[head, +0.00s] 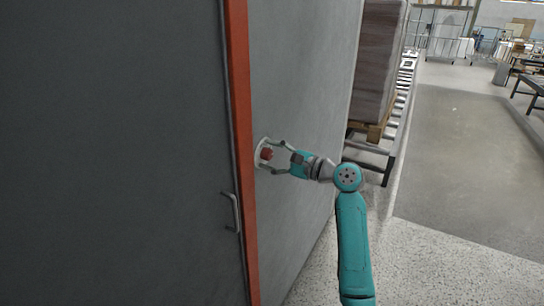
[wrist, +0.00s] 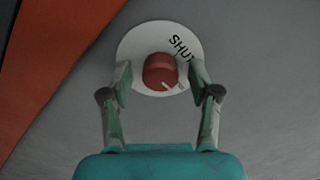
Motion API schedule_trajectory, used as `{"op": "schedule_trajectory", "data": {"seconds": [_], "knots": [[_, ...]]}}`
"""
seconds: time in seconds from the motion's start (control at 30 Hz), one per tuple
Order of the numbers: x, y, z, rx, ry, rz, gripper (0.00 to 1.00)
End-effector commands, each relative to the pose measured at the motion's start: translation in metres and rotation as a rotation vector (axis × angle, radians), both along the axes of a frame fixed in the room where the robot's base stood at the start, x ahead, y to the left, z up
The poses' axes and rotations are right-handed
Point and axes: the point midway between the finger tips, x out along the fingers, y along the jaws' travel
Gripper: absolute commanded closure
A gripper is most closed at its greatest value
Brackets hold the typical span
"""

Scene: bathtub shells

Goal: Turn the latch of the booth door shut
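The latch is a red knob (head: 266,154) on a round white plate (head: 262,146), set in the grey wall just right of the orange door frame. In the wrist view the red knob (wrist: 160,72) has a pale pointer mark at its lower right, and the plate (wrist: 138,42) carries the word SHUT at upper right. My gripper (wrist: 160,82) is open, its two fingers on either side of the knob, with gaps showing. Whether the fingertips reach past the knob's face is hard to tell. The grey booth door (head: 120,150) stands left of the frame, looking closed against it.
The door has a metal handle (head: 233,212) near its right edge. The orange frame (head: 240,120) runs upright between door and latch. A wrapped stack (head: 378,60) on a pallet stands behind, beside a roller conveyor (head: 398,120). The floor at right (head: 460,180) is clear.

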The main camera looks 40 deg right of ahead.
Motion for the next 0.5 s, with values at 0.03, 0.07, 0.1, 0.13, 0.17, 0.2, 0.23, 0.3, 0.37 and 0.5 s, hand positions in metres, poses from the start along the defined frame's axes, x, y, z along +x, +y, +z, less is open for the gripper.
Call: {"op": "schedule_trajectory", "data": {"seconds": [0.03,0.07,0.1,0.13,0.17,0.2,0.23,0.3,0.37,0.5], "knots": [[-0.0002,-0.0001,0.0000,0.000,0.000,0.000,0.49],[-0.0002,-0.0001,0.0000,0.000,0.000,0.000,0.56],[-0.0002,-0.0001,0.0000,0.000,0.000,0.000,0.66],[-0.0003,-0.0002,-0.0001,0.000,0.000,0.000,0.74],[-0.0003,-0.0001,0.0000,0.000,0.000,0.000,0.81],[-0.0003,-0.0001,-0.0001,0.000,0.000,0.000,0.91],[-0.0003,-0.0001,-0.0001,0.000,0.000,0.000,0.98],[-0.0003,-0.0001,-0.0001,0.000,0.000,0.000,0.98],[-0.0003,-0.0001,-0.0002,-0.001,0.000,0.000,0.98],[-0.0003,0.0000,-0.0003,-0.016,-0.006,0.000,0.98]]}}
